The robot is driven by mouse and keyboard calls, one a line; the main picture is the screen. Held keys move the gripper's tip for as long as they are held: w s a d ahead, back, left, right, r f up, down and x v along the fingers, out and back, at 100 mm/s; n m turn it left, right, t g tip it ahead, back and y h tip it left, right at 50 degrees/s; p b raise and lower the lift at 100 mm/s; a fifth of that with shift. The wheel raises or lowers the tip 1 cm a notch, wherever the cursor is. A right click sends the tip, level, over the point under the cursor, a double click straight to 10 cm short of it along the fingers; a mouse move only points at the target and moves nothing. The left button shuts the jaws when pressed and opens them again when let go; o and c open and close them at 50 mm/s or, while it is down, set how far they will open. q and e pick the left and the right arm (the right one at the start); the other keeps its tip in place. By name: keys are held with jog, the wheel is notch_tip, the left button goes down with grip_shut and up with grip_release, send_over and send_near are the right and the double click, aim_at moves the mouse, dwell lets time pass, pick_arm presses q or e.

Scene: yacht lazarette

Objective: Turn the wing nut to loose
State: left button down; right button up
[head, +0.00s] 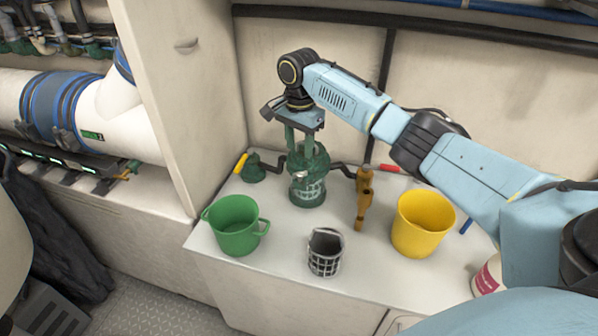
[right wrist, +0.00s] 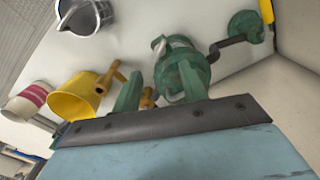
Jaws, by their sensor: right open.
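The green strainer (head: 307,188) stands on the white counter, with dark pipes joining it on both sides. A small pale metal piece, apparently the wing nut (head: 300,175), shows on it; it also shows in the right wrist view (right wrist: 158,44). My right gripper (head: 299,154) points down just above the strainer, its two green fingers apart with nothing between them. In the right wrist view the fingers (right wrist: 160,68) stand on the near side of the strainer (right wrist: 182,64). Whether a finger touches the strainer is unclear. My left gripper is out of view.
A cabinet wall (head: 180,90) bounds the left.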

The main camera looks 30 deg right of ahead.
aim_at(299, 173)
notch_tip(299, 173, down, 8)
jog(key=shift+b, duration=0.65)
jog(key=shift+f, duration=0.5)
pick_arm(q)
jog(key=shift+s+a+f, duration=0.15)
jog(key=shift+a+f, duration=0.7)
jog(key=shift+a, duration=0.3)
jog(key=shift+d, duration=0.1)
pick_arm(e)
jog(key=shift+c, duration=0.7)
grip_shut()
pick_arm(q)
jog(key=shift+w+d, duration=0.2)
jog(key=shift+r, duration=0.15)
